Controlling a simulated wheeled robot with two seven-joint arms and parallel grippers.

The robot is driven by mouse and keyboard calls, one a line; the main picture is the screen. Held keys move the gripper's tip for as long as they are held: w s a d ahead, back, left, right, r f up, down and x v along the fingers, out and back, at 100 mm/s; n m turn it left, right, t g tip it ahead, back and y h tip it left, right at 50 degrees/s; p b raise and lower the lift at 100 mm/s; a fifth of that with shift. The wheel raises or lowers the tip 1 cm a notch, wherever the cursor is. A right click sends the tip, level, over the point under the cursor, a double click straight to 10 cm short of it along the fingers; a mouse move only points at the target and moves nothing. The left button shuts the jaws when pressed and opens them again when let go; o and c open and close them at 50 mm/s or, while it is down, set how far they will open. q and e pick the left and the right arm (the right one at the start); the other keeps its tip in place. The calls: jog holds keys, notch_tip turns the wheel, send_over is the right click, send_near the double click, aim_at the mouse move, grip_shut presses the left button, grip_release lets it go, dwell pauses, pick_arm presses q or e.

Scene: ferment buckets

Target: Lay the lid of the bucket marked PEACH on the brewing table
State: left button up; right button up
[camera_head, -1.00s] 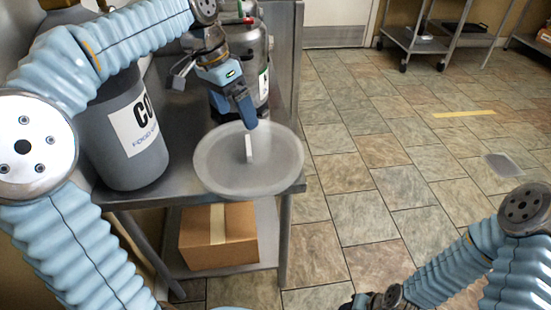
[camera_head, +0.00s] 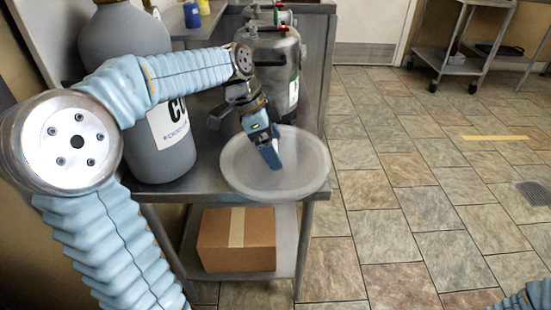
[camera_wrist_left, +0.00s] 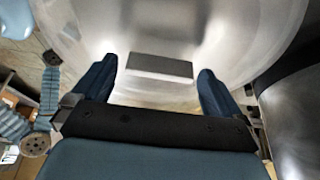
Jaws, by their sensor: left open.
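A pale, round, translucent lid (camera_head: 305,178) is at the front right corner of the metal brewing table (camera_head: 190,184), its right rim reaching the edge. In the left wrist view the lid (camera_wrist_left: 225,28) fills the upper part, with a short bar handle (camera_wrist_left: 160,68) at its middle. My left gripper (camera_head: 270,155) points down over the lid; its fingers hide the handle in the head view. In the wrist view the left gripper (camera_wrist_left: 156,66) is open, a finger on either side of the handle. I see no PEACH marking or bucket. My right gripper is not visible.
A large grey container (camera_head: 150,150) with a partly hidden label stands left of the lid. Metal kegs (camera_head: 280,70) stand behind it. A cardboard box (camera_head: 237,240) sits on the lower shelf.

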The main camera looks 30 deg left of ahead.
pick_arm(q)
jog(key=shift+c, duration=0.2)
jog(key=c, duration=1.1)
